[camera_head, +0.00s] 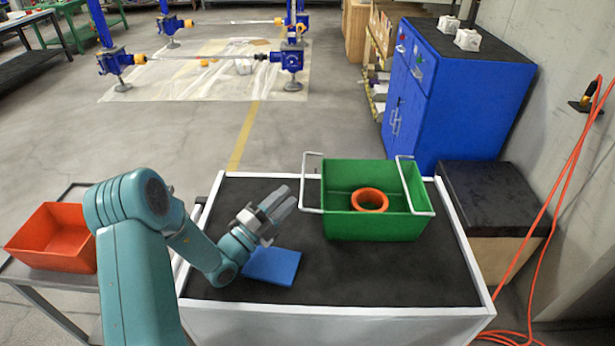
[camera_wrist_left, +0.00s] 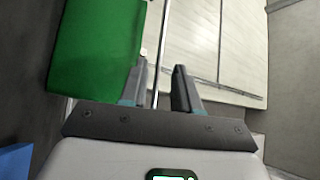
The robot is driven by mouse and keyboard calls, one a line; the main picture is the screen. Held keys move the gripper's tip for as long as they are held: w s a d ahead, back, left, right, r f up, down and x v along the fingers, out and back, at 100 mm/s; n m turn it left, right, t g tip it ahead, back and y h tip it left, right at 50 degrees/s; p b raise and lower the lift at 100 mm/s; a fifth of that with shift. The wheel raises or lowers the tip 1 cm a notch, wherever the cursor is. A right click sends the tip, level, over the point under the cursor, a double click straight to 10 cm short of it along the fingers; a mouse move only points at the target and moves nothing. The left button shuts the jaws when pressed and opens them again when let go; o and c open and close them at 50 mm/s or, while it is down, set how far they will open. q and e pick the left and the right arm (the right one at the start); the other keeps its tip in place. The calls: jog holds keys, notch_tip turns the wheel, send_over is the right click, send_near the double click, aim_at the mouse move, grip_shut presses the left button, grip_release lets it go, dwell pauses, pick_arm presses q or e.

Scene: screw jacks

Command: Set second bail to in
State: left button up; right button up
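A green crate (camera_head: 340,223) stands on the dark-topped table, with a white wire bail at each end. The left bail (camera_head: 303,182) stands out past the crate's left wall. The right bail (camera_head: 425,187) is at the right wall; I cannot tell how far it is tilted. My left gripper (camera_head: 286,202) is just left of the left bail. In the wrist view its fingers (camera_wrist_left: 164,90) are apart, and a thin wire (camera_wrist_left: 160,50) shows in the gap, apparently not clamped. The crate's green side (camera_wrist_left: 95,50) is beside it. My right gripper is out of view.
An orange ring (camera_head: 370,199) lies inside the crate. A blue plate (camera_head: 272,266) lies on the table (camera_head: 350,280) below my left gripper. A red bin (camera_head: 52,238) sits on a side cart at left. The table's front right is clear.

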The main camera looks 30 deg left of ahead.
aim_at(303, 179)
pick_arm(q)
jog(key=p+x, duration=0.1)
jog(key=x, duration=0.5)
jog(key=shift+w+r, duration=0.2)
jog(key=shift+w, duration=0.15)
jog(key=shift+w+f, duration=0.1)
jog(key=shift+w, duration=0.4)
jog(key=shift+s, duration=0.15)
jog(key=c, duration=0.4)
grip_shut()
jog(key=shift+p, duration=0.3)
